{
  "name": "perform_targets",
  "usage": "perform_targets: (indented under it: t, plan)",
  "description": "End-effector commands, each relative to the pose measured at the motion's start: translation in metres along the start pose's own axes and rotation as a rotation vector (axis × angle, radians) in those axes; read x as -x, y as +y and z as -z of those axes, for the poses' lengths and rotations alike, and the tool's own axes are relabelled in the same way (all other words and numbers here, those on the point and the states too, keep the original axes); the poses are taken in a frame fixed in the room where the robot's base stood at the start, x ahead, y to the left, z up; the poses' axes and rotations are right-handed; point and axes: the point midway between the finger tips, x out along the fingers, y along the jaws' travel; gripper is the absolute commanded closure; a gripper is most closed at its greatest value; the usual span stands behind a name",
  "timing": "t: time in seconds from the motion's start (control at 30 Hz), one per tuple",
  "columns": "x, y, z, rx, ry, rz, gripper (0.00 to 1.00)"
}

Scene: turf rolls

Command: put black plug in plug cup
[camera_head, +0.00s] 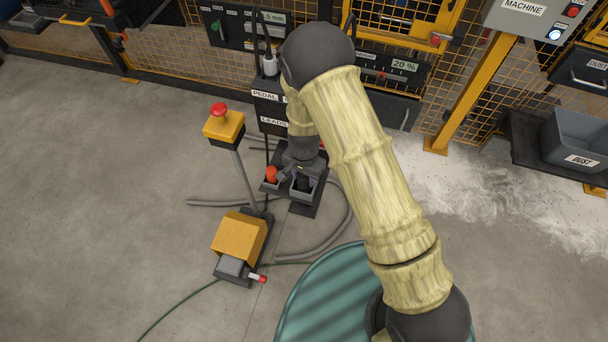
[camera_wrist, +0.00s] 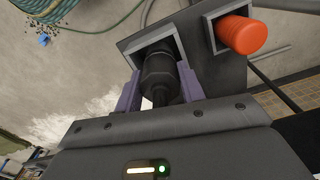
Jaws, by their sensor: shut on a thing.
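The black plug (camera_wrist: 158,72) is between the two purple fingers of my gripper (camera_wrist: 160,88), which is shut on it. Its far end lies within the grey square rim of the plug cup (camera_wrist: 178,42) in the wrist view; how deep it sits is hard to tell. In the head view the black plug (camera_head: 303,183) shows at the cup (camera_head: 302,194), below my gripper (camera_head: 299,172). The fingers partly hide the cup walls.
An orange plug (camera_wrist: 241,35) stands in a second cup beside it, also in the head view (camera_head: 271,174). A yellow pedal box (camera_head: 239,236) and a post with a red button (camera_head: 220,109) stand left. Grey hoses (camera_head: 325,236) lie on the floor. A LEADS panel (camera_head: 270,121) stands behind.

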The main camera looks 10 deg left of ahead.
Motion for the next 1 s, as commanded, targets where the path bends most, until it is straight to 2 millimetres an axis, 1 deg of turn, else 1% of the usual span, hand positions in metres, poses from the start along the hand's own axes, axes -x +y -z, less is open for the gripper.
perform_targets:
  t: [0.1, 0.13, 0.23, 0.53, 0.67, 0.77, 1.0]
  plan:
    - [-0.003, 0.000, 0.000, 0.000, 0.000, 0.000, 0.86]
    - [-0.003, 0.000, 0.000, 0.000, 0.000, 0.000, 0.59]
    - [-0.003, 0.000, 0.000, 0.000, 0.000, 0.000, 0.39]
    - [-0.002, 0.000, 0.000, 0.000, 0.000, 0.000, 0.39]
    - [0.006, 0.000, 0.000, 0.001, 0.001, 0.001, 0.39]
    - [0.018, -0.001, 0.000, 0.001, 0.002, 0.002, 0.39]
    - [0.065, -0.001, 0.000, 0.000, 0.003, 0.003, 0.39]
